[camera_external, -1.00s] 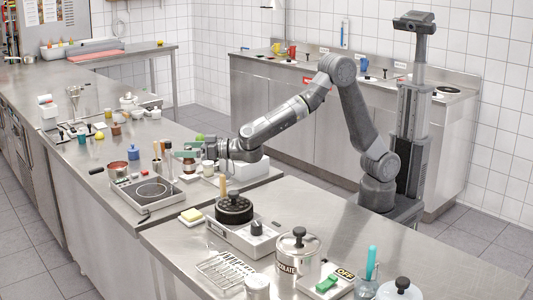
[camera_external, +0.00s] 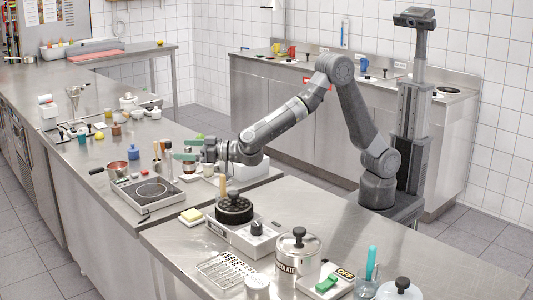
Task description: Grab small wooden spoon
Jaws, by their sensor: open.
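My gripper (camera_external: 186,149) is open, with its two green fingers spread apart and pointing left above the middle counter. Thin upright wooden handles (camera_external: 156,150) stand just left of the fingertips, behind the hot plate. One of them may be the small wooden spoon, but they are too small to tell apart. Another light wooden handle (camera_external: 222,184) stands upright beside the black-topped pot, below and right of my gripper. Nothing shows between the fingers. A jar below the gripper is partly hidden by it.
A hot plate (camera_external: 151,190) and a red pot (camera_external: 118,170) stand at the counter's front left. A blue jar (camera_external: 134,152) is behind them. A black-topped pot (camera_external: 234,208) on a scale-like unit and a chocolate pot (camera_external: 298,255) stand on the nearer counter. Small containers crowd the area under my arm.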

